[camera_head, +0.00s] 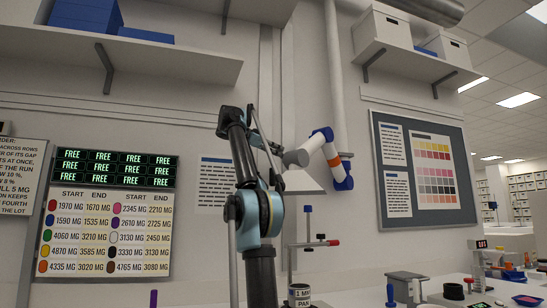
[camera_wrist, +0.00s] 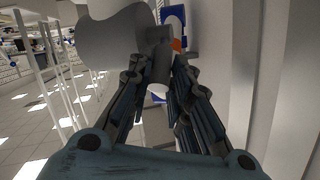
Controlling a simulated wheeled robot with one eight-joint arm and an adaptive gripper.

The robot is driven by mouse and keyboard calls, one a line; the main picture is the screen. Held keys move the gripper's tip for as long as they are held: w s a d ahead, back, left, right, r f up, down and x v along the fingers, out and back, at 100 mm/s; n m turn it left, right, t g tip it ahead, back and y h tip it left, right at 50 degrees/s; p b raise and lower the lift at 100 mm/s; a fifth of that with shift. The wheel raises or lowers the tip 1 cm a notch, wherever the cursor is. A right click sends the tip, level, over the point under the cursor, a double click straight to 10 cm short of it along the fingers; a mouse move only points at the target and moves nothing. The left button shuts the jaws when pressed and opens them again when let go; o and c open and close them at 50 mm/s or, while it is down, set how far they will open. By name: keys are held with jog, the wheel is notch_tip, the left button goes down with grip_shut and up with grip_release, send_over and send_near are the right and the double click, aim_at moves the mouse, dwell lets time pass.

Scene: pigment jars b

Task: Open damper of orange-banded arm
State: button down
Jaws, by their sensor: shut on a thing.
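The extraction arm with the orange band (camera_head: 334,161) hangs by the wall in the head view, with white tube sections and blue joints. My gripper (camera_wrist: 161,82) is shut on a grey cylindrical piece (camera_wrist: 160,66), which I take to be the damper handle. A large grey rounded part (camera_wrist: 112,38) is close by at left. The damper's setting cannot be told.
A pale sloped panel (camera_head: 301,182) is just below the grey end piece. A shelf (camera_head: 120,52) and a pinned board (camera_head: 422,170) flank the space.

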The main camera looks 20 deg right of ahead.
dwell(0.5)
jog(key=c, duration=1.5)
grip_release()
jog(key=shift+o, duration=0.2)
jog(key=v, duration=0.7)
jog(key=shift+w+a+r, duration=0.1)
jog(key=shift+a, duration=0.05)
jog(key=shift+c, duration=0.4)
